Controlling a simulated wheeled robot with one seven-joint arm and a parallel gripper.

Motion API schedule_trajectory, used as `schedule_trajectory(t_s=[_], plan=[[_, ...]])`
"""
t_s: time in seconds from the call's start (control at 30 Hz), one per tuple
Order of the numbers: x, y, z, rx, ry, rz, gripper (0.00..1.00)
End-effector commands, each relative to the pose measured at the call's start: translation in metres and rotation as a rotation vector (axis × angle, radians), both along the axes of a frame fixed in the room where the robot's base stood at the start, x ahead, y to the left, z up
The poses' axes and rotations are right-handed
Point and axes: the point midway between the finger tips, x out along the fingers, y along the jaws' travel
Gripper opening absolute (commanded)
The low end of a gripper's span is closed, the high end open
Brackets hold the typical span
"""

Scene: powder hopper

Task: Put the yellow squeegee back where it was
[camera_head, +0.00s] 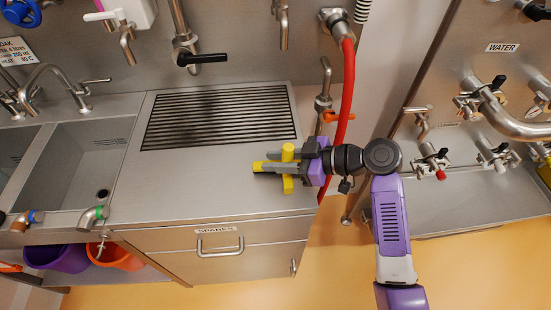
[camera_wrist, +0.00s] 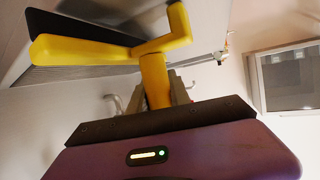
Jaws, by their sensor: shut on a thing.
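The yellow squeegee (camera_head: 288,168) is in my gripper (camera_head: 290,166) over the right end of the steel counter, in front of the slatted drain grate. My gripper is shut on it. In the wrist view the squeegee (camera_wrist: 90,50) shows a yellow bar with a dark strip along it, and a yellow stem running down between the fingers. The fingers are mostly hidden there behind the purple gripper body. I cannot tell whether the squeegee touches the counter.
The drain grate (camera_head: 220,117) lies behind on the counter (camera_head: 190,190). A sink (camera_head: 75,165) is at the left. A red hose (camera_head: 347,95) hangs close behind my gripper. A panel with pipes and valves (camera_head: 490,150) stands at the right. A drawer (camera_head: 220,245) is below the counter.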

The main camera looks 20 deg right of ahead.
Motion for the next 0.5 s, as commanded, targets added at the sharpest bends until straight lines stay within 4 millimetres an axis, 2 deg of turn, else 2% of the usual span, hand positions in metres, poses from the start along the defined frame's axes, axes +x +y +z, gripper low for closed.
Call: schedule_trajectory(t_s=[0.23,0.27,0.37,0.5], plan=[[0.0004,0.0000,-0.0030,0.000,-0.001,0.000,0.00],[0.0002,0.0000,-0.0033,0.000,0.000,0.000,0.25],[0.0001,0.0000,-0.0021,0.000,0.000,0.000,0.45],[0.0002,0.0000,-0.0020,0.000,0.000,0.000,0.45]])
